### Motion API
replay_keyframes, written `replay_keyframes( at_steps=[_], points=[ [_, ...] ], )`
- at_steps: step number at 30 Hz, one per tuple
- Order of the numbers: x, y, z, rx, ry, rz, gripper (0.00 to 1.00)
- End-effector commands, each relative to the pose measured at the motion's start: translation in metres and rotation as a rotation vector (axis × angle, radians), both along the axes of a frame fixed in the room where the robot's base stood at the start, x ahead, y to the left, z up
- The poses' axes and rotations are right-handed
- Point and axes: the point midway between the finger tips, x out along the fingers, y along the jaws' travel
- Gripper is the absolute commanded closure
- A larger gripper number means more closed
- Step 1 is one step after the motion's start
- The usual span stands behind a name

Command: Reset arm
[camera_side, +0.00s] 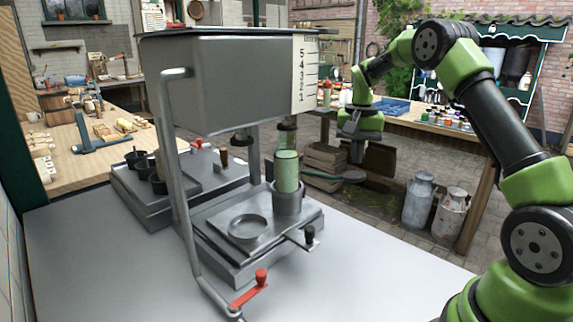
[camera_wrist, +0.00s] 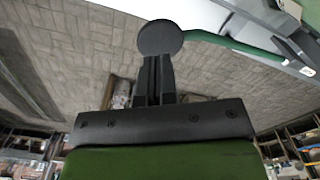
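My gripper (camera_side: 355,155) hangs pointing down to the right of the grey machine, past the edge of the light table. In the wrist view its two dark fingers (camera_wrist: 153,75) are close together, with a dark round disc (camera_wrist: 160,38) at their tips. A green handle (camera_wrist: 235,46) runs from the disc to the right, over the table edge. The same tool (camera_side: 325,174) shows in the side view as a flat dark shape below the fingers, level, pointing left. The fingers appear shut on it; the exact contact is hidden.
The grey tank (camera_side: 230,85) on bent pipes stands over a plate with a shallow round dish (camera_side: 248,227). A green cylinder (camera_side: 287,170) stands upright in a metal cup (camera_side: 288,203). A red-handled lever (camera_side: 250,290) is at the front. Milk cans (camera_side: 418,200) stand on the ground.

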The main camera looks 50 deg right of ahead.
Motion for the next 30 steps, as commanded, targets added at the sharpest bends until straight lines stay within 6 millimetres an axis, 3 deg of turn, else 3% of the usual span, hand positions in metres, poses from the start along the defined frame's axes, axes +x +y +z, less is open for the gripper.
replay_keyframes(
  at_steps=[9, 14, 16, 21, 24, 30],
  points=[
    [-0.005, 0.005, 0.011, -0.010, -0.019, 0.029, 1.00],
    [-0.009, 0.042, 0.052, -0.025, -0.100, 0.118, 1.00],
    [-0.017, 0.066, 0.074, -0.033, -0.148, 0.172, 1.00],
    [-0.052, 0.124, 0.118, -0.050, -0.281, 0.314, 1.00],
    [-0.080, 0.154, 0.134, -0.055, -0.363, 0.394, 1.00],
    [-0.141, 0.200, 0.143, -0.057, -0.520, 0.544, 1.00]
  ],
)
